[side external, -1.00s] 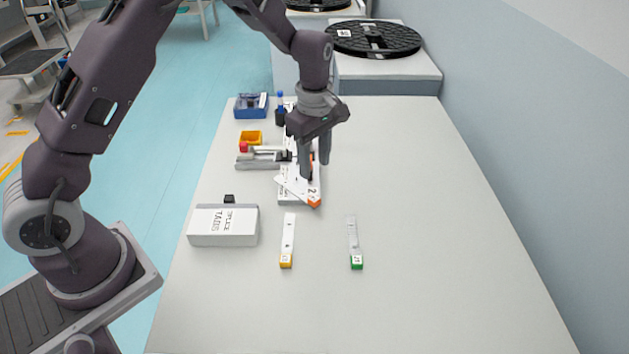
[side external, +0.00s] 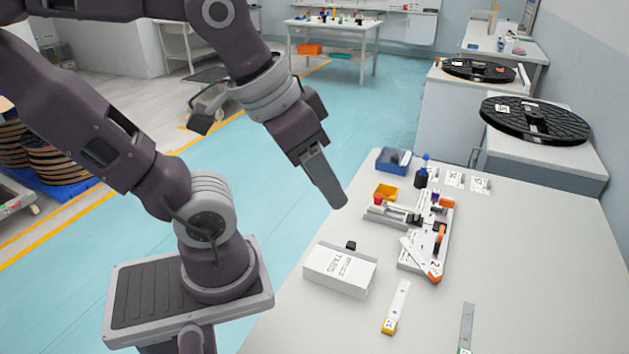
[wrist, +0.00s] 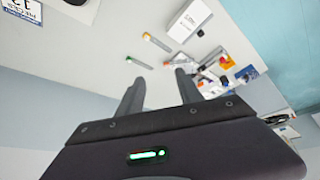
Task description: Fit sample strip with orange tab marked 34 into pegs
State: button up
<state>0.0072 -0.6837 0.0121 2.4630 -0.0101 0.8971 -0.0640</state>
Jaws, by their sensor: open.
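In the side view a white strip with an orange tab (side external: 435,273) lies slanted across the near end of a white plate (side external: 410,264). Its number is too small to read surely. An orange part (side external: 440,232) sits further along this fixture, and the pegs cannot be made out. My gripper (side external: 338,200) is raised left of the fixture, seen edge-on, apart from everything. In the wrist view my gripper (wrist: 158,88) shows two spread, empty fingers. The fixture (wrist: 212,78) is small and partly hidden behind the right finger there.
A white splice-tabs box (side external: 340,270), a yellow-tab strip (side external: 397,305) and a green-tab strip (side external: 467,325) lie on the table. A yellow bin (side external: 386,192), blue tray (side external: 393,161) and dark bottle (side external: 421,178) stand behind. The table's right side (side external: 540,255) is clear.

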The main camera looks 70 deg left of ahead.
jog(key=shift+s+a+f+m, duration=0.1)
jog(key=shift+s+f+m, duration=0.1)
jog(key=shift+s, duration=0.15)
jog(key=shift+s+f+m, duration=0.1)
jog(key=shift+s+m, duration=0.1)
jog(key=shift+s, duration=0.1)
jog(key=shift+o, duration=0.5)
jog(key=shift+r, duration=0.1)
jog(key=m+g, duration=0.5)
jog(key=m, duration=1.1)
send_over(438, 275)
jog(key=s, duration=0.1)
notch_tip(438, 275, down, 19)
jog(key=f, duration=0.3)
jog(key=f+m, duration=0.1)
jog(key=f, duration=0.3)
jog(key=w+f+m, duration=0.1)
jog(key=f, duration=0.2)
jog(key=shift+f, duration=0.7)
grip_shut()
